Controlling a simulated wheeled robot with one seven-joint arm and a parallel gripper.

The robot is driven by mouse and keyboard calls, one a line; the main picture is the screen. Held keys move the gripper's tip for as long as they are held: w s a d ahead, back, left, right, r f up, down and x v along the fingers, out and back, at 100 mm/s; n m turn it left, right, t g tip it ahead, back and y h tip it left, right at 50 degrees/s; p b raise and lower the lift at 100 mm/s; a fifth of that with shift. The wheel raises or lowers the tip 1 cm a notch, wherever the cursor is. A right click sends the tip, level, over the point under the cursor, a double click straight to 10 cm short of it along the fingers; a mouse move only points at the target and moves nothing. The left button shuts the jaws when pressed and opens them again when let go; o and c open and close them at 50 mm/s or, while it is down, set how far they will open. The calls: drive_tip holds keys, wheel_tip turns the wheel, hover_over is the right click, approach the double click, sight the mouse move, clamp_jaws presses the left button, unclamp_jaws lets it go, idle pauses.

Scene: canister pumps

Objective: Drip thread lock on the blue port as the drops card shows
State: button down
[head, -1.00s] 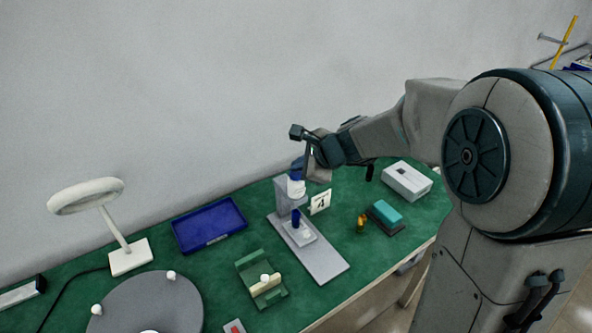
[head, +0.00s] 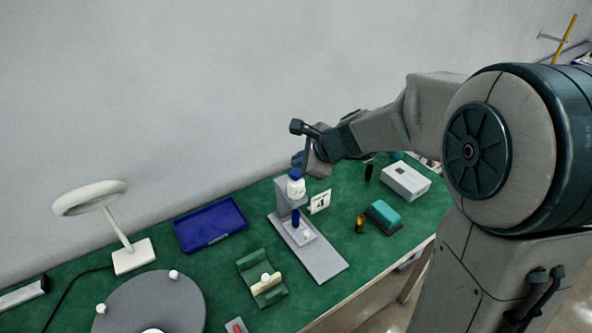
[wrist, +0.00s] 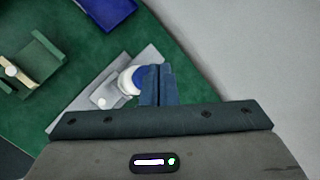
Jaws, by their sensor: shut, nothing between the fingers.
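A white canister with a blue top (head: 296,187) stands in a grey stand (head: 322,262); it also shows in the wrist view (wrist: 128,82). Below it, a small dark blue port (head: 296,216) rises from a pale block on the stand's base. The drops card (head: 320,202), white with a dark mark too small to read surely, stands just right of the canister. My gripper (head: 298,160) is just above the blue top. In the wrist view its blue fingers (wrist: 158,86) are together and empty, overlapping the top's edge; I cannot tell whether they touch it.
A blue tray (head: 208,226), a green cradle with a pale bar (head: 262,278) and a grey turntable (head: 150,302) lie to the left. A lamp (head: 133,256) stands farther left. A teal-topped block (head: 384,215), a small amber bottle (head: 360,223) and a white box (head: 405,181) are to the right.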

drive_tip(key=shift+r+p, duration=2)
drive_tip(key=shift+r, duration=0.5)
drive_tip(key=shift+d, duration=0.1)
idle(0.6)
